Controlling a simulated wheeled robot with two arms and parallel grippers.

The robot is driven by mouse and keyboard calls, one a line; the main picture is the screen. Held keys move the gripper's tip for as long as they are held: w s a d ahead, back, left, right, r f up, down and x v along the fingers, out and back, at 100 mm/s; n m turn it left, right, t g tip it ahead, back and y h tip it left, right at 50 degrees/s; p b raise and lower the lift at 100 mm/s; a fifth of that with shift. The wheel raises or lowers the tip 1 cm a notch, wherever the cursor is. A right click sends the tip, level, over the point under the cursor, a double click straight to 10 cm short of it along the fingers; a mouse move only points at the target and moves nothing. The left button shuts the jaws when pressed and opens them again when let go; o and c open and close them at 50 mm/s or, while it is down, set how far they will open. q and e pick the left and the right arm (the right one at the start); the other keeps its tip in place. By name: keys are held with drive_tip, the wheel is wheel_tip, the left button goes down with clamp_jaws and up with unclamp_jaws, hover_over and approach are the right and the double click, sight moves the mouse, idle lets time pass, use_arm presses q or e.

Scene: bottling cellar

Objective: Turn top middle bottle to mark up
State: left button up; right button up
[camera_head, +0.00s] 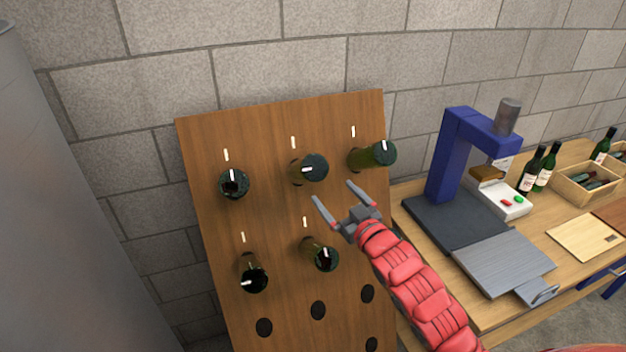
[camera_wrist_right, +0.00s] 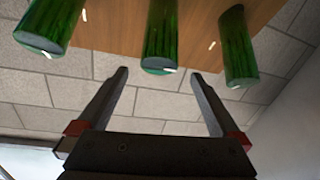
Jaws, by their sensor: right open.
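The wooden rack (camera_head: 279,225) leans at the wall and holds dark green bottles, bases outward. The top middle bottle (camera_head: 314,167) has a short white mark on its base, left of the base's centre; its exact angle is hard to tell. A white line on the board stands above it. My right gripper (camera_head: 333,193) is open and empty, just below and right of that bottle, apart from it. In the right wrist view a green bottle (camera_wrist_right: 163,35) lies ahead between the open fingers (camera_wrist_right: 158,77). My left gripper is not in view.
Top left (camera_head: 234,184) and top right (camera_head: 376,155) bottles flank the middle one. Two more bottles, left (camera_head: 254,273) and right (camera_head: 320,255), sit below, with empty holes underneath. A bench with a blue press (camera_head: 455,150) stands at the right.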

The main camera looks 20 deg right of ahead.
sight(320, 178)
drive_tip(key=w+b, duration=0.1)
drive_tip(key=w, duration=0.2)
drive_tip(key=w+a+b, duration=0.1)
drive_tip(key=w+b, duration=0.1)
drive_tip(key=w, duration=0.2)
drive_tip(key=w+b, duration=0.2)
drive_tip(key=w, duration=0.1)
drive_tip(key=shift+w+a, duration=0.4)
drive_tip(key=shift+w+a+b, duration=0.1)
drive_tip(key=shift+w+b, duration=0.2)
drive_tip(key=shift+w, duration=0.2)
drive_tip(key=c, duration=1.1)
